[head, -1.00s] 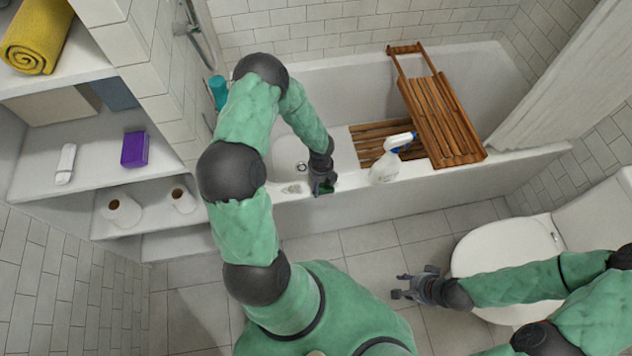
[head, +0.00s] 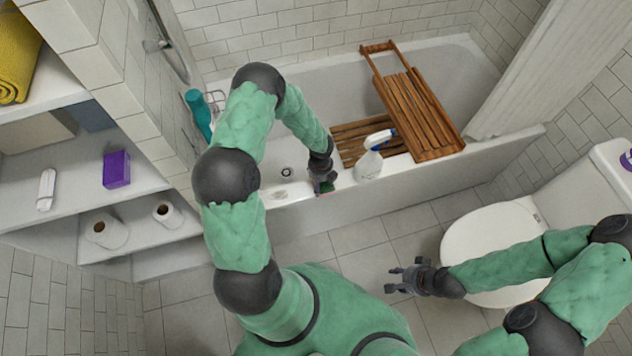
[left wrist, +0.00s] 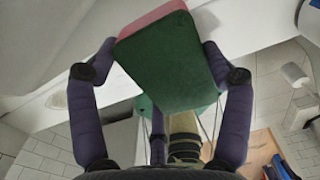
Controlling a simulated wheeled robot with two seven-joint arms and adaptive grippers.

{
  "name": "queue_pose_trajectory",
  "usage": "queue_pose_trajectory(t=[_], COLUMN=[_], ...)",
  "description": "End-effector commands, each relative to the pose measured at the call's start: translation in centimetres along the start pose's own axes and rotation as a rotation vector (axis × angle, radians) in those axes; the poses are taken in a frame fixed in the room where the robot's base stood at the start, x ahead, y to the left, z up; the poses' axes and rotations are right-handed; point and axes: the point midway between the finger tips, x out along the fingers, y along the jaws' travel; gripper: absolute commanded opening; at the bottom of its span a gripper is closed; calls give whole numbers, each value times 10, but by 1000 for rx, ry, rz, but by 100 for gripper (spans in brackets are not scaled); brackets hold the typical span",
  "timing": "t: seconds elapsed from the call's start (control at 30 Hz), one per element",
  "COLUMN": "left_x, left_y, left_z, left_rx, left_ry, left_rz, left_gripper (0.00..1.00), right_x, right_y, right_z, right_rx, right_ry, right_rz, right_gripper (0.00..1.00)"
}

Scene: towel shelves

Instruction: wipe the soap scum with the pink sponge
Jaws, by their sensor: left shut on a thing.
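The pink sponge, with a pink edge and a broad green face, fills the centre of the left wrist view (left wrist: 165,62). My left gripper (head: 322,186) is shut on it, with one finger on each side (left wrist: 160,75). In the head view they are over the bathtub's front rim, and only a little of the sponge shows. Contact with the rim cannot be told. The soap scum (head: 280,195) is a faint patch on the rim, left of the gripper and apart from it. My right gripper (head: 406,280) is open and empty, in front of the toilet.
A white spray bottle (head: 368,164) stands on the tub rim close to the right of my left gripper. A wooden rack (head: 420,115) lies across the tub (head: 450,65). Shelves (head: 75,205) stand at left, the toilet (head: 490,235) at right.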

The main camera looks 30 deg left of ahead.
Motion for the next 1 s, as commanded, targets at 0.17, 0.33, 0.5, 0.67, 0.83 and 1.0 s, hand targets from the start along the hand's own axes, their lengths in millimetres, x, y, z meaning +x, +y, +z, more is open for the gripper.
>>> queue_pose_trajectory(t=[0.17, 0.33, 0.5, 0.67, 0.83, 1.0], left_x=[1, -3, -18, -33, -47, -59], left_y=[-1, -1, -1, -1, 0, 0], left_z=[-1, -2, -1, -1, -1, -1], left_rx=[1, 1, 1, 0, 0, 0], left_ry=[2, 2, 1, 1, 2, 2], left_rz=[-4, -4, -3, -2, -1, -1], left_gripper=[53, 53, 53, 53, 53, 53], right_x=[0, -4, -16, -28, -40, -50], right_y=[0, -1, -6, -10, -14, -18], right_z=[0, 0, 1, 1, 1, 2], right_rx=[0, 0, 0, 0, 0, 0], right_ry=[0, 0, 0, 0, 0, 0], right_rz=[0, 0, 0, 0, 0, 0], right_gripper=[40, 40, 40, 40, 40, 40])
